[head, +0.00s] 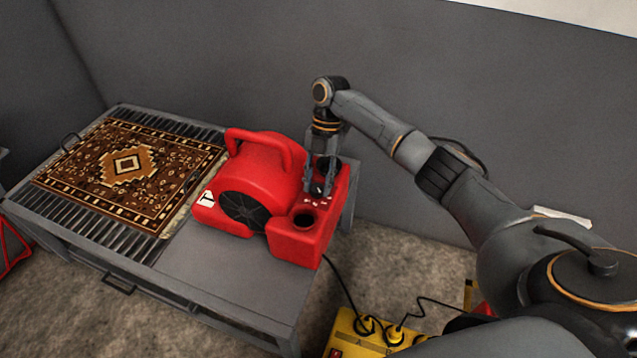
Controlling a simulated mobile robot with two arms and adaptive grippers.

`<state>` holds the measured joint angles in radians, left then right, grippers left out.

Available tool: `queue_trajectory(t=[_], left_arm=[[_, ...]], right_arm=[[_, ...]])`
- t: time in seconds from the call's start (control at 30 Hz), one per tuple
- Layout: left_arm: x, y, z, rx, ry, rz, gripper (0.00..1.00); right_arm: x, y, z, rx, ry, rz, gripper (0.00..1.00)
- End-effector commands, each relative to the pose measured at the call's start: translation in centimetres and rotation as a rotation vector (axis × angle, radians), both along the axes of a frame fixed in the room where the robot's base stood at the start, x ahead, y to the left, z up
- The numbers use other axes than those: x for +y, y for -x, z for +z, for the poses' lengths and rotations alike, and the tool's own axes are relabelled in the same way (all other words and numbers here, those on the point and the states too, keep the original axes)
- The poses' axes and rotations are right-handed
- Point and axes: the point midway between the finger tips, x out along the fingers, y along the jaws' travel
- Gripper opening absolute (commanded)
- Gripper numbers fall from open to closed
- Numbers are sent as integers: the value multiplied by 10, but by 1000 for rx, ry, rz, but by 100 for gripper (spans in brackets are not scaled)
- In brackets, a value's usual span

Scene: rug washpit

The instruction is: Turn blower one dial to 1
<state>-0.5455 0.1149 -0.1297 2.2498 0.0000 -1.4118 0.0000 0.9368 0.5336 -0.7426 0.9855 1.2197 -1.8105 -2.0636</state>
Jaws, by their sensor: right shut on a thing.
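The red blower (258,172) stands on the right part of a grey slatted bench, with a black round grille on its front and a label marked 1 (208,198) at its lower left. Its dial (317,190) is a small black knob on the top of the red side panel, with small white marks beside it. My right gripper (318,187) points down from above and is shut on the dial, which its fingers partly hide. I cannot read which mark the dial points to. My left gripper is not in view.
A patterned brown rug (130,168) lies on the slats of the bench (225,280) at the left. A yellow power box (372,335) with plugged black cables sits on the floor below. A grey wall (220,60) stands close behind.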

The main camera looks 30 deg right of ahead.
Motion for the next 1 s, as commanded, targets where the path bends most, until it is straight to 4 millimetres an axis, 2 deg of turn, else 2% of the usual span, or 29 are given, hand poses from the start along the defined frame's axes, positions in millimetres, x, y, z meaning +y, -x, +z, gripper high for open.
queue_trajectory(t=[0.3,0.67,0.7,0.73,1.0], left_arm=[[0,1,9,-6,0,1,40],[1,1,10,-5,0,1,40],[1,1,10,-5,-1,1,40],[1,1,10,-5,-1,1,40],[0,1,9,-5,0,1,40]], right_arm=[[1,0,-1,0,0,66,3],[1,0,0,0,0,69,3],[1,0,-1,0,0,69,36],[1,0,0,1,1,69,42],[0,0,0,0,0,68,44]])
